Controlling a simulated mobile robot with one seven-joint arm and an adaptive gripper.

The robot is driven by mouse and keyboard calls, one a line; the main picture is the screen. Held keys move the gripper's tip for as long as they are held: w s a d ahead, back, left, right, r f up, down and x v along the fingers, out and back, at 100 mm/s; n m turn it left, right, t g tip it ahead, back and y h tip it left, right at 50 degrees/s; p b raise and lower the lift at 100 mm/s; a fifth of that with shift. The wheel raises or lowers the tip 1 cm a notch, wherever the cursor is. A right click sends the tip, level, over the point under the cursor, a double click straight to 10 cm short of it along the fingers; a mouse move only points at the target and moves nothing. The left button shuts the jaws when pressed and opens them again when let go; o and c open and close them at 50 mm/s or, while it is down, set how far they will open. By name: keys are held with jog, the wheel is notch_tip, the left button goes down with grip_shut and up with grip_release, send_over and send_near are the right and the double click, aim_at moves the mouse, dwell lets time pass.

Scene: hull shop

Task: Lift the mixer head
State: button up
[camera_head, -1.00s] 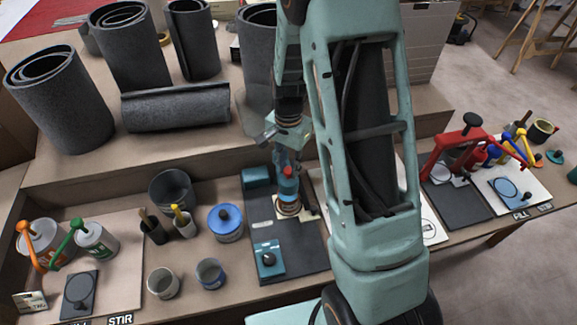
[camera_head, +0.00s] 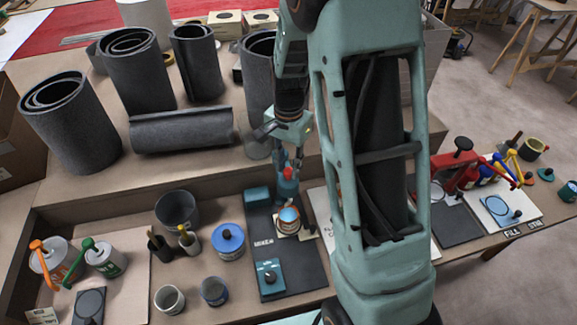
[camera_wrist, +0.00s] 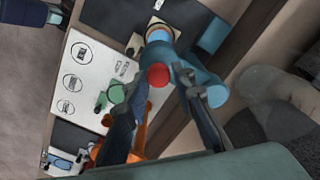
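The mixer is a teal-blue device on a dark mat (camera_head: 305,262). Its raised head carries a red knob (camera_head: 288,173), above a small round vessel (camera_head: 289,218) with a light-blue inside. The wrist view shows the red knob (camera_wrist: 158,75), the blue mixer head (camera_wrist: 196,55) and the vessel (camera_wrist: 158,35). My gripper (camera_head: 287,160) is at the head from above. In the wrist view, my gripper (camera_wrist: 162,82) has its fingers apart, one on each side of the knob and front of the head. Exact finger contact cannot be told.
A teal dial box (camera_head: 270,279) and a blue-lidded tin (camera_head: 229,241) are close by on the bench. Grey rolls (camera_head: 182,129) stand and lie on the shelf behind. A red clamp-like press (camera_head: 455,170) stands to the right, cans with pumps (camera_head: 104,256) to the left.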

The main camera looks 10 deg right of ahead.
jog(key=o, duration=0.3)
jog(key=shift+s+r, duration=0.1)
jog(key=shift+o, duration=0.2)
notch_tip(320, 180, up, 12)
dwell(0.5)
